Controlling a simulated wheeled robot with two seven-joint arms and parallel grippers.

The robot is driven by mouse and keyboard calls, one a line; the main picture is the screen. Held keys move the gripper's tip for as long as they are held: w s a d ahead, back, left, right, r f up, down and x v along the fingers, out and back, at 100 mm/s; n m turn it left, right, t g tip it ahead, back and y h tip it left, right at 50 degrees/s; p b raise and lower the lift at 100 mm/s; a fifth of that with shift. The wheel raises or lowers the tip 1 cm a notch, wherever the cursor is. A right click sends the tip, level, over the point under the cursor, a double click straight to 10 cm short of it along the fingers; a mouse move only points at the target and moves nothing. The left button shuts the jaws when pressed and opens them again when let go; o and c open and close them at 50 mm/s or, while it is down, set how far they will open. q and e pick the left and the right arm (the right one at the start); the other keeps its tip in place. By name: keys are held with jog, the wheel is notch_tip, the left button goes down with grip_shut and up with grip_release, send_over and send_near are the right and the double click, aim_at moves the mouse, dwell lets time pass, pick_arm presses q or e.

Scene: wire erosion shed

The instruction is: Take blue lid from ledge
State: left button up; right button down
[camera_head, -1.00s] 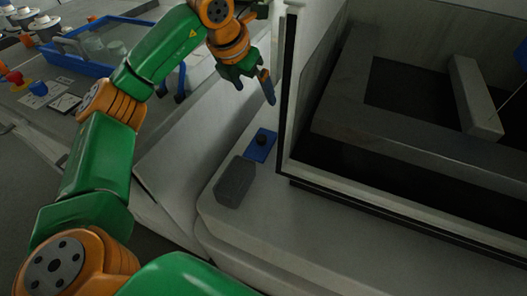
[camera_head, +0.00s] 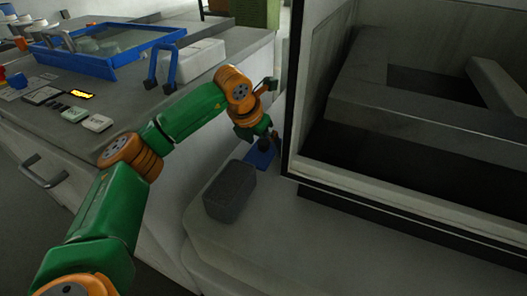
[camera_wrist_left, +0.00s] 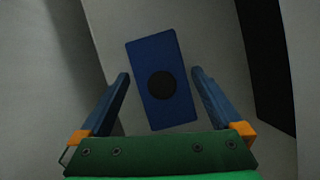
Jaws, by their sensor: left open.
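The blue lid (camera_wrist_left: 158,58) is a flat blue rectangle with a round black knob (camera_wrist_left: 162,85) in its middle. It lies on the pale ledge (camera_head: 290,235), close to the machine's front wall; in the head view the lid (camera_head: 262,157) is partly hidden by my left gripper. My left gripper (camera_wrist_left: 162,80) is open, its two blue fingers on either side of the lid's near part, with the knob between the fingertips. I cannot tell how high the fingers are above the ledge. In the head view the left gripper (camera_head: 270,142) is over the lid. My right gripper is not in view.
The machine's tank wall (camera_head: 380,195) rises close on the right. A bench at left holds a blue-framed tray (camera_head: 110,68) and several small items. The ledge's front part is clear.

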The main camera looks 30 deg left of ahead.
pick_arm(q)
jog(key=c, duration=1.1)
jog(key=shift+r, duration=0.1)
